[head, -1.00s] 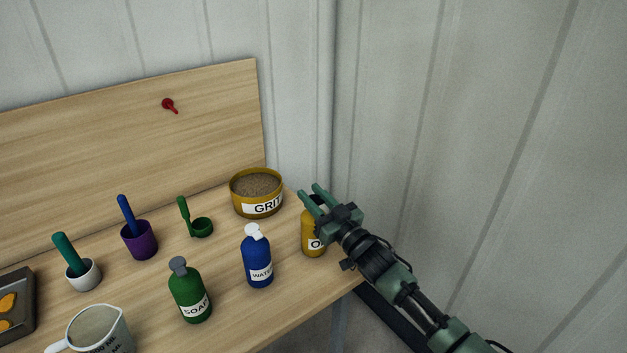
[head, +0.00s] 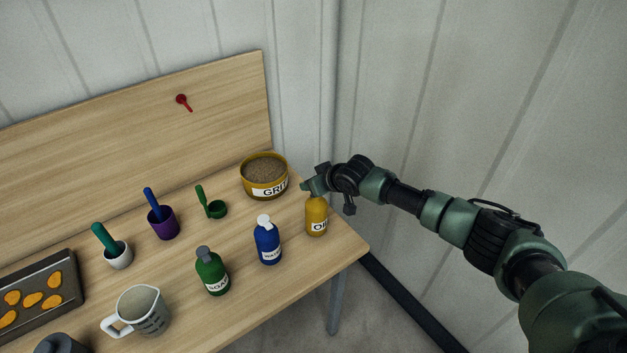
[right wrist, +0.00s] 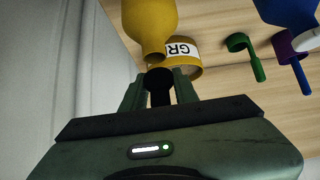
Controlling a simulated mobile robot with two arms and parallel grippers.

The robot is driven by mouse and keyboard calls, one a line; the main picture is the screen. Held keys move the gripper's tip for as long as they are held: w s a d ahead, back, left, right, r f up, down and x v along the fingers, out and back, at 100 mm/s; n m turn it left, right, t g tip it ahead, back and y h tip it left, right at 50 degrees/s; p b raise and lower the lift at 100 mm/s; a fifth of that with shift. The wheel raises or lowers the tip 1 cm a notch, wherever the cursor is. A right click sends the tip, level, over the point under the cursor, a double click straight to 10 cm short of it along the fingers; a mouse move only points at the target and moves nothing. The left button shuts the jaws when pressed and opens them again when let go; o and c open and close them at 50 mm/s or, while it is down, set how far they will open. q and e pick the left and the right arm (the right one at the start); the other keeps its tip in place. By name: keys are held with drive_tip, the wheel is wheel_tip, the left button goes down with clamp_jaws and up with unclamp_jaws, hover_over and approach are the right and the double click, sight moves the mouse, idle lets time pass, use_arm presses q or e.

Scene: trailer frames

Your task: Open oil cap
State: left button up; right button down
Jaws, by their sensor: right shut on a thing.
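The yellow oil bottle (head: 316,217) stands upright near the right end of the wooden table. My right gripper (head: 312,186) is at its top, reaching in from the right. In the right wrist view the bottle (right wrist: 150,25) shows upside down, its neck pointing at the fingers. My right gripper (right wrist: 160,90) is shut on the black oil cap (right wrist: 158,88), right at the neck's end. I cannot tell whether the cap still touches the neck. In the head view the gripper hides the cap. My left gripper is not in view.
A grit tub (head: 265,178) stands close behind and left of the bottle. A blue water bottle (head: 268,243) and green soap bottle (head: 212,272) stand to the left. The table (head: 310,268) is clear in front of the oil bottle. A wall (head: 480,120) is on the right.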

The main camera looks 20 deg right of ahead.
drive_tip(key=shift+w+a+f+g+h+b, duration=0.15)
drive_tip(key=shift+g+h+b, duration=0.25)
drive_tip(key=shift+g, duration=0.5)
drive_tip(key=shift+w+a+f+g+h+b, duration=0.15)
drive_tip(key=shift+g+b, duration=0.3)
drive_tip(key=shift+g, duration=0.45)
drive_tip(key=shift+d, duration=0.1)
drive_tip(key=c, duration=1.3)
unclamp_jaws()
drive_tip(key=shift+r, duration=0.1)
drive_tip(key=shift+s+d+r, duration=0.1)
drive_tip(key=shift+s+r, duration=0.05)
drive_tip(key=shift+r, duration=0.3)
drive_tip(key=b+v, duration=0.2)
drive_tip(key=v, duration=0.4)
drive_tip(key=shift+s+r, duration=0.15)
drive_tip(key=shift+r, duration=0.2)
